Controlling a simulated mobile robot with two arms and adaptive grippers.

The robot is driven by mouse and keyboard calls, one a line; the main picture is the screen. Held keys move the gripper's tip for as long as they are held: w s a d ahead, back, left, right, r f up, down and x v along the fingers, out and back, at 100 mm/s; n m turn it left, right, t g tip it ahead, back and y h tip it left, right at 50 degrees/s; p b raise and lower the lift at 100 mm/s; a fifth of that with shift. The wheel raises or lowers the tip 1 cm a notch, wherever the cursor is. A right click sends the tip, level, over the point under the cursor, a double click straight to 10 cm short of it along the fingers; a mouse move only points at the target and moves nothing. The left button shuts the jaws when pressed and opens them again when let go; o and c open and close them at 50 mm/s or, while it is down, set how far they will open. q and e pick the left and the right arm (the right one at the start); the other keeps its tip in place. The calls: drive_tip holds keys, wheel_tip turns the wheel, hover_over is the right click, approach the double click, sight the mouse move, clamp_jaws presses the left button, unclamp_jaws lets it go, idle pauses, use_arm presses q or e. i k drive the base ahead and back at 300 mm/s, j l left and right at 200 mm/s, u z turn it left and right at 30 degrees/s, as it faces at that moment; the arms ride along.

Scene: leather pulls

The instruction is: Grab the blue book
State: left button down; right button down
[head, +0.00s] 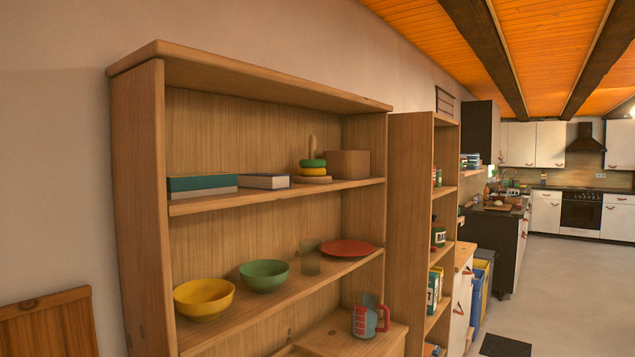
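Two books lie flat on the upper shelf of the near wooden bookcase in the head view. A teal-blue book (202,183) is at the left end, with a pale band (203,192) under it that may be pages or another book. A thinner book (263,182) with a dark bluish cover and pale page edges lies just right of it. I cannot tell for certain which one is the blue book. Neither of my grippers is in view.
The same upper shelf (345,184) holds a ring stacker (312,170) and a wooden box (349,164). Below are a yellow bowl (204,299), a green bowl (264,275), a glass (310,260) and a red plate (347,248). Open floor (565,280) lies to the right.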

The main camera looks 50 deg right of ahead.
sight(260, 181)
drive_tip(key=z, duration=1.4)
